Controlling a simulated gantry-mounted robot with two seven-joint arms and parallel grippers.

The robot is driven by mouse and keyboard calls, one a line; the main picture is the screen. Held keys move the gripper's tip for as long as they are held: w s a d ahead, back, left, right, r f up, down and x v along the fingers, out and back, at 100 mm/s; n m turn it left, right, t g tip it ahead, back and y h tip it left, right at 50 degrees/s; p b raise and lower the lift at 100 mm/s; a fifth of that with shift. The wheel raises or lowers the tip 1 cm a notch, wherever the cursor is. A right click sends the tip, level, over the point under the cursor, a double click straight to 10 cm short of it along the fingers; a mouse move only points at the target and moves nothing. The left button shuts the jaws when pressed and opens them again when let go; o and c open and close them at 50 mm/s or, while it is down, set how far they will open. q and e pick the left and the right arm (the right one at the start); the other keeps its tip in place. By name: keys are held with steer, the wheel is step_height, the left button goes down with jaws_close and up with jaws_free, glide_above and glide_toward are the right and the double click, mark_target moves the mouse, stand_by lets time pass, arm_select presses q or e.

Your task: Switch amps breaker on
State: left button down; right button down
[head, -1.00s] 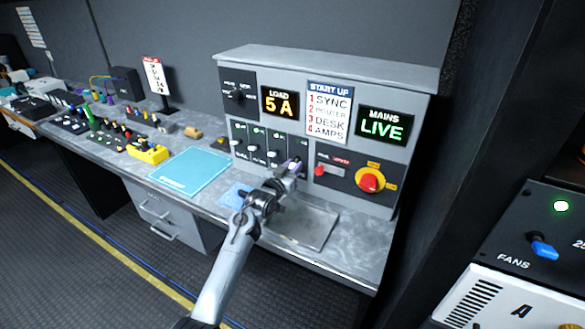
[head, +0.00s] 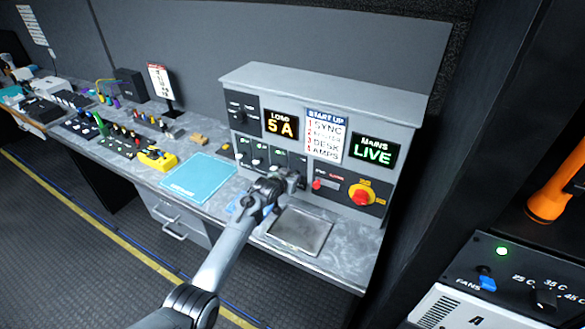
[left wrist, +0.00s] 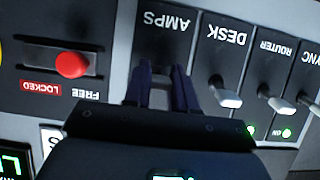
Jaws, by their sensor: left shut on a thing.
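The power panel (head: 310,90) stands on the desk in the head view. Its amps breaker (left wrist: 161,40) is the rightmost in the breaker row, labelled AMPS and upside down in the left wrist view. My left gripper (left wrist: 162,88) is at this breaker with its dark fingers shut on the lever. In the head view the gripper (head: 292,178) covers the lower part of the amps slot. The desk breaker lever (left wrist: 228,98) and router breaker lever (left wrist: 281,104) are beside it, with green lamps lit nearby. My right gripper is not in view.
A red FREE/LOCKED slider (left wrist: 71,65) and a red-and-yellow rotary switch (head: 362,194) sit right of the breakers. The load display (head: 280,124) reads 5 A; the mains display (head: 372,151) reads LIVE. A grey tray (head: 300,231) lies below the panel.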

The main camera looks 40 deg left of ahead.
arm_select(q)
steer(key=shift+w+r+g+p, duration=0.1)
steer(key=shift+r+g+p, duration=0.4)
steer(key=shift+g+p, duration=0.45)
steer(key=shift+p, duration=0.55)
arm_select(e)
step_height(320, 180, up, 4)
arm_select(q)
steer(key=shift+f+g, duration=0.1)
steer(key=shift+g, duration=0.15)
steer(key=c, duration=0.9)
jaws_free()
steer(key=shift+s+r, duration=0.4)
steer(key=shift+s, duration=0.05)
steer(key=shift+p+v, duration=0.95)
steer(key=shift+v, duration=3.85)
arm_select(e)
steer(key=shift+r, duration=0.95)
arm_select(q)
steer(key=shift+a, duration=0.1)
